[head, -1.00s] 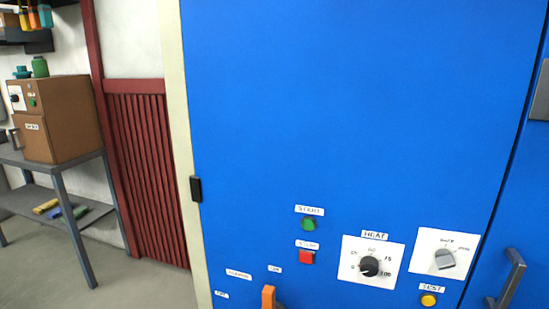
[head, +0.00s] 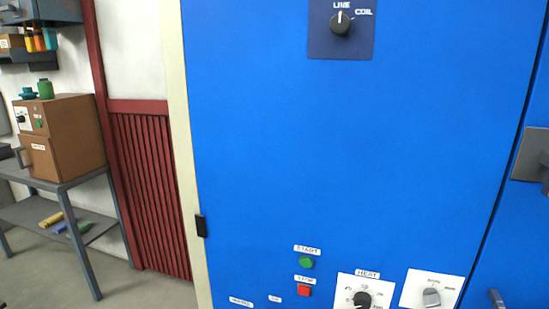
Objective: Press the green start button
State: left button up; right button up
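The green start button (head: 306,263) is a small round button low on the blue cabinet panel (head: 340,150), under a white label that reads START (head: 307,250). The red stop button (head: 304,290) sits just below it, under its own label. Neither of my grippers shows in the head view, and nothing touches or covers the green button.
A heat dial (head: 362,300) and a grey selector knob (head: 431,297) are at the lower right. A LINE/COIL knob (head: 341,23) is at the top. At left, a brown box (head: 75,140) stands on a grey table (head: 70,182) beside a dark red slatted panel (head: 150,190).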

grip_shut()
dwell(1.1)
